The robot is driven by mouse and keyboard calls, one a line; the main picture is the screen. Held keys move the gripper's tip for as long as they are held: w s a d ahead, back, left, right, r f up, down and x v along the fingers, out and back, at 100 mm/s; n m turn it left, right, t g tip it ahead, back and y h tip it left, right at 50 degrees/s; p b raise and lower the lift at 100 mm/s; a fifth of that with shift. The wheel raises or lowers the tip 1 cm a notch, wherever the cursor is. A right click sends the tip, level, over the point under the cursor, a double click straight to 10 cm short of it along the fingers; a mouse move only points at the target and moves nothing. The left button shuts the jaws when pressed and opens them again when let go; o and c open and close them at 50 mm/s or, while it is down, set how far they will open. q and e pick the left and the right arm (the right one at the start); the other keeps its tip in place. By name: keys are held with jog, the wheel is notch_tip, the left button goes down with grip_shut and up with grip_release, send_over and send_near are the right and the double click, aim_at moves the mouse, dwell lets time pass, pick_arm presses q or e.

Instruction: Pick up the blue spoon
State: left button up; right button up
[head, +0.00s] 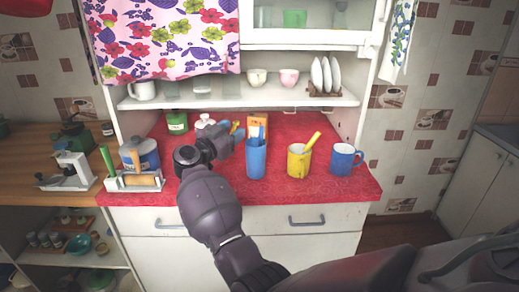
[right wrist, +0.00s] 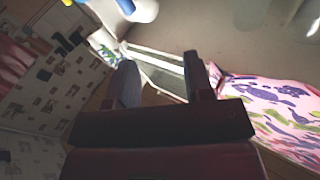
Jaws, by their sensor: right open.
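I cannot clearly make out a blue spoon in either view. On the red counter (head: 325,189) stand a tall blue cup (head: 256,160), a yellow mug (head: 297,164) with a yellow handle (head: 313,140) sticking out, and a blue mug (head: 343,161). My right gripper (head: 234,138) is above the counter, just left of the blue cup in the head view. In the right wrist view its two fingers (right wrist: 160,78) are apart with nothing held between them. The arm and gripper hide part of the counter behind. My left gripper is not in view.
A shelf (head: 215,101) with cups and a plate rack (head: 324,80) runs above the counter. A green jar (head: 177,123) and an orange box (head: 257,126) stand at the back. A utensil caddy (head: 134,181) is at the left.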

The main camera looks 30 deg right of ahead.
aim_at(260, 130)
jog(key=d+f, duration=0.1)
jog(key=d, duration=0.2)
jog(key=d+g, duration=0.1)
jog(key=d, duration=0.3)
jog(key=w+d+f+n+g, duration=0.1)
jog(key=d, duration=0.3)
jog(key=shift+d+f+y, duration=0.1)
jog(key=shift+f+y, duration=0.25)
jog(key=shift+y, duration=0.05)
grip_shut()
